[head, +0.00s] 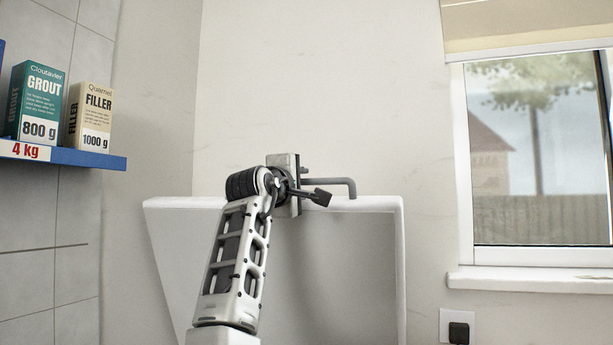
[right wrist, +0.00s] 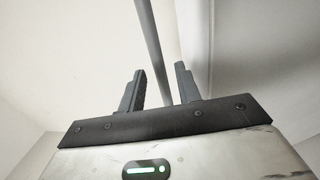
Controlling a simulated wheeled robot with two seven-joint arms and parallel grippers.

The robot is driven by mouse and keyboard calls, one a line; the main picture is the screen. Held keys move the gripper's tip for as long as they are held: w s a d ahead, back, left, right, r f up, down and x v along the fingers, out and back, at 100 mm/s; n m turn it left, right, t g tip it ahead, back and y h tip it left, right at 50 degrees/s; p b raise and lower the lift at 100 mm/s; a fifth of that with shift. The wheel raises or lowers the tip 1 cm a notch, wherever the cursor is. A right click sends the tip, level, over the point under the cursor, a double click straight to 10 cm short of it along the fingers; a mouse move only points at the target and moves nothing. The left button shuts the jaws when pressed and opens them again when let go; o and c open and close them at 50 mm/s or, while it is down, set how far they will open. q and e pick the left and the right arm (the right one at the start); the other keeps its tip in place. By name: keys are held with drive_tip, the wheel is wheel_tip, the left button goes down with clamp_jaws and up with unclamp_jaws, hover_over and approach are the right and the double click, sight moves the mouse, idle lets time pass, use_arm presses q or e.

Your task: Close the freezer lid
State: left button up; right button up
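The freezer lid (head: 360,265) stands raised, nearly upright, in the middle of the head view. It has a white rim and a grey inner panel. A grey bar handle (head: 345,182) sticks up at its top edge. My right gripper (head: 318,196) is at the lid's top edge, just below and beside the handle. In the right wrist view its two fingers are apart, and the grey bar (right wrist: 153,45) runs through the gap between them. I cannot tell whether they touch it. My arm covers part of the lid's left side. The freezer body and my left gripper are out of view.
A blue shelf (head: 75,157) on the left carries a grout box (head: 38,100) and a filler box (head: 90,115). A window (head: 535,150) with a white sill (head: 530,280) is on the right, above a wall socket (head: 458,326). A plain wall is behind the lid.

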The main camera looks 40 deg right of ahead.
sight(305, 183)
drive_tip(key=x, duration=0.3)
drive_tip(key=shift+w+d+r+p, duration=0.1)
drive_tip(key=shift+w+d+p, duration=0.05)
drive_tip(key=shift+p, duration=0.2)
drive_tip(key=shift+w+d, duration=0.1)
drive_tip(key=shift+d, duration=0.1)
